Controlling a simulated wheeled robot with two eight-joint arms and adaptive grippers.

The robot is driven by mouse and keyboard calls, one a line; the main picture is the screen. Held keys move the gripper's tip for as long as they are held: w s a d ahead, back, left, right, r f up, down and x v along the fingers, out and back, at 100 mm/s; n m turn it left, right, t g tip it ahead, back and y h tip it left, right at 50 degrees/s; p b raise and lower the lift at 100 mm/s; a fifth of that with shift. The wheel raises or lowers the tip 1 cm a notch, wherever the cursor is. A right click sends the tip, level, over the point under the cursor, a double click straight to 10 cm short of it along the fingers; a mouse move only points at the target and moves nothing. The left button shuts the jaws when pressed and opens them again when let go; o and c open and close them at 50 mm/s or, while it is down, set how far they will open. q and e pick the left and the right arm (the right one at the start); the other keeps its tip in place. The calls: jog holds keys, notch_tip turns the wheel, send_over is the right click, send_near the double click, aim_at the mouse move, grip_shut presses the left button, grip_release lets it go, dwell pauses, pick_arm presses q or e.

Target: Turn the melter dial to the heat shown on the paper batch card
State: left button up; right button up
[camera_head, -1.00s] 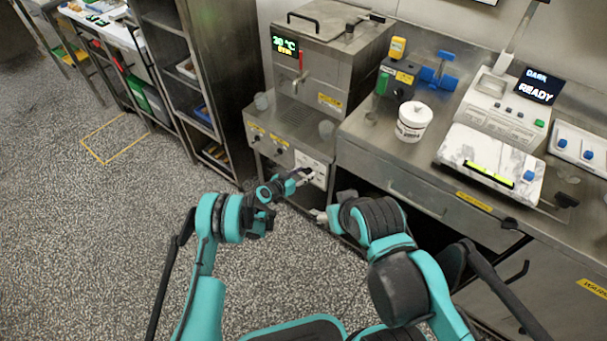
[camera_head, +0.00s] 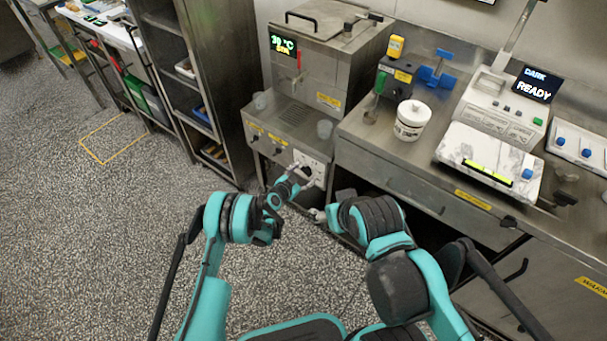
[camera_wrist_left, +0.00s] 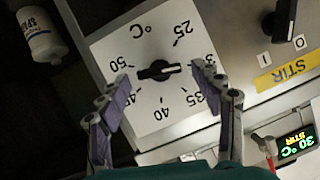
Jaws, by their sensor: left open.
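The melter dial (camera_wrist_left: 158,70) is a black knob on a white plate (camera_wrist_left: 165,104) marked in °C, seen upside down in the left wrist view. Its pale mark points right, toward the figures between 25 and 35. My left gripper (camera_wrist_left: 160,76) is open, with one finger on each side of the knob; I cannot tell if they touch it. In the head view the left gripper (camera_head: 302,173) is at the white dial plate (camera_head: 310,161) on the melter's front and partly covers it. The melter display (camera_head: 284,44) reads 30 °C and STIR. I cannot make out the batch card.
A STIR switch (camera_wrist_left: 284,20) is beside the dial plate. A white bottle (camera_wrist_left: 42,36) stands in the dark space beside it. The steel counter to the right holds a white tub (camera_head: 411,120) and a scale-like machine (camera_head: 490,157).

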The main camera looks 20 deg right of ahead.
pick_arm(q)
notch_tip(320, 180, up, 10)
dwell(0.5)
jog(key=shift+r, duration=0.1)
jog(key=s+a+r+n+y, duration=0.1)
jog(key=a+r+n+y, duration=0.1)
jog(key=a+r, duration=0.9)
jog(key=s+a+r+n+y, duration=0.35)
jog(key=s+a+r, duration=0.55)
jog(key=r, duration=0.3)
jog(key=s+a+n+g+y, duration=0.1)
jog(key=s+a+n+y, duration=0.1)
jog(key=s+a, duration=0.7)
jog(key=s+a+n+g+y, duration=0.1)
jog(key=s+a+n, duration=0.4)
jog(key=s, duration=1.2)
jog(key=a+y, duration=0.1)
jog(key=a, duration=0.3)
jog(key=shift+s+a+f, duration=0.15)
jog(key=shift+a+f, duration=0.15)
jog(key=shift+f, duration=0.05)
